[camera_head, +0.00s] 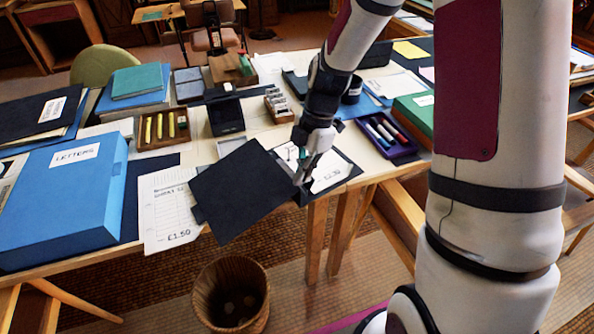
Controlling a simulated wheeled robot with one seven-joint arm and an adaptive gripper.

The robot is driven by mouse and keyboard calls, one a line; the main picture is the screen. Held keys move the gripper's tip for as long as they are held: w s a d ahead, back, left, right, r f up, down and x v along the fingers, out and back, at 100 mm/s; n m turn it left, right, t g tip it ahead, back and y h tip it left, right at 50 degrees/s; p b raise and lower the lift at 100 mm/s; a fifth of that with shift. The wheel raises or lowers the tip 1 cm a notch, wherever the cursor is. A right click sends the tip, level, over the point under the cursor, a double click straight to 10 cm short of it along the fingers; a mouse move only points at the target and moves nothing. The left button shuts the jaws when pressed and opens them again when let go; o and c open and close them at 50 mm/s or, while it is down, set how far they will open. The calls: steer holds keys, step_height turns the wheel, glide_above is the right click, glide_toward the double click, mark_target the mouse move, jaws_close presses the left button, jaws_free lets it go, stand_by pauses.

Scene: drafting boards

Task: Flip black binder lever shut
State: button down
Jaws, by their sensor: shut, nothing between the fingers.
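The black binder (243,191) lies open near the front edge of the table. Its dark cover spreads to the left and partly overhangs the edge. My gripper (298,181) points down over the binder, near where the cover meets the sheets. It is shut and holds nothing. The lever is too small and too covered by my gripper for me to tell its position. I cannot tell whether the fingertips touch the binder.
A blue LETTERS box (62,195) stands at the left. A pencil tray (161,129), a black stand (226,115) and a purple pen tray (386,137) lie behind the binder. A green box (414,113) is at the right. A bin (231,297) stands on the floor.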

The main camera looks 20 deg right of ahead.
steer(key=shift+w+d+y, duration=0.15)
steer(key=shift+d+y, duration=0.5)
steer(key=shift+y, duration=0.05)
stand_by(0.5)
steer(key=shift+d+g+p, duration=0.1)
steer(key=shift+g+p, duration=0.2)
steer(key=shift+w+d+y, duration=0.25)
steer(key=shift+d+y, duration=0.65)
steer(key=shift+y, duration=0.3)
steer(key=shift+w+d+f+g+y, duration=0.1)
steer(key=shift+d+f+g+y, duration=0.1)
steer(key=shift+d+y, duration=0.2)
steer(key=shift+w+d+f+g+y, duration=0.1)
steer(key=shift+d+f+g+y, duration=0.15)
steer(key=shift+y, duration=0.25)
steer(key=y, duration=0.1)
steer(key=d+y, duration=0.1)
steer(key=d+f+b, duration=0.1)
steer(key=shift+w+g+y, duration=0.25)
steer(key=shift+y, duration=0.15)
steer(key=shift+r, duration=0.1)
steer(key=shift+s+r, duration=0.1)
steer(key=shift+a, duration=0.1)
steer(key=shift+a, duration=0.1)
